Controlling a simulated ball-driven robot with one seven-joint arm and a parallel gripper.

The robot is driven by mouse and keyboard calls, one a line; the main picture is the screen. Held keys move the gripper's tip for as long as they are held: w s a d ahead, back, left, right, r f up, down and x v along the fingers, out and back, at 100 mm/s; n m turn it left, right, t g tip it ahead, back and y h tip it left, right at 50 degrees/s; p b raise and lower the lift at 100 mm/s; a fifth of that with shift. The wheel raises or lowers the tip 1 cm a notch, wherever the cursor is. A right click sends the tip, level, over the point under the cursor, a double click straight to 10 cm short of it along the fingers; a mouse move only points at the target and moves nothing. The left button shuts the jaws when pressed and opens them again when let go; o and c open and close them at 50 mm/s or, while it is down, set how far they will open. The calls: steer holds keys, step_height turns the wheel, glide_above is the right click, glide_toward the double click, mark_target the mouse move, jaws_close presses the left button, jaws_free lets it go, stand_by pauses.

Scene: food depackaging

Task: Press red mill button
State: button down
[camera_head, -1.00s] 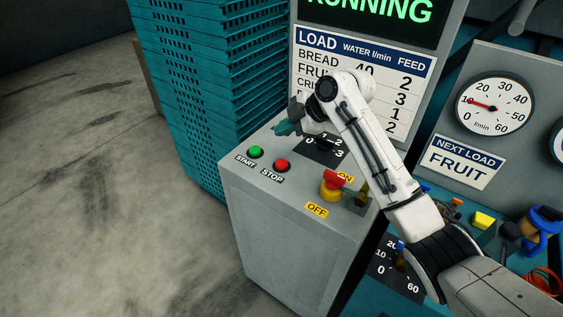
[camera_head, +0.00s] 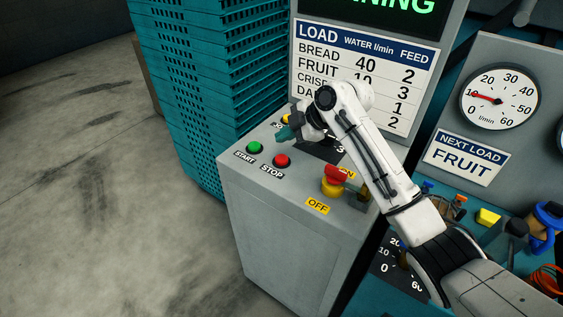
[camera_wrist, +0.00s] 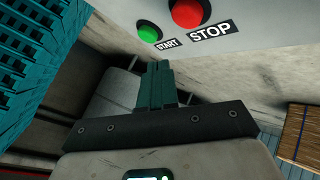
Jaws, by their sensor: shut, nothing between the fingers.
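The red STOP button (camera_head: 282,161) is on the sloped top of the grey control cabinet (camera_head: 290,235), right of the green START button (camera_head: 255,147). In the wrist view the red button (camera_wrist: 190,12) is at the top edge, with the green button (camera_wrist: 150,34) to its left. My gripper (camera_head: 284,134) is shut and empty, above the panel behind the red button and apart from it. In the wrist view its teal fingers (camera_wrist: 157,72) are together, pointing below the green button. A second red control, a red switch handle on a yellow base (camera_head: 334,182), sits between ON and OFF labels.
Stacked teal crates (camera_head: 190,90) stand left of the cabinet. A display and load chart (camera_head: 365,75) rise behind it. A water gauge (camera_head: 499,97) and a NEXT LOAD sign reading FRUIT (camera_head: 462,158) are at right. Open concrete floor (camera_head: 80,200) lies at left.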

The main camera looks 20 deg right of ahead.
mark_target(284, 159)
steer(key=shift+f+b, duration=1.1)
steer(key=shift+f, duration=1)
steer(key=shift+f, duration=0.1)
steer(key=shift+f+b, duration=0.3)
steer(key=shift+b, duration=0.05)
steer(key=shift+f+b, duration=0.45)
steer(key=shift+f, duration=0.1)
stand_by(0.9)
steer(key=shift+r, duration=0.15)
steer(key=shift+r+p, duration=0.55)
steer(key=shift+r, duration=0.25)
steer(key=shift+r+p, duration=1.55)
steer(key=shift+r, duration=1)
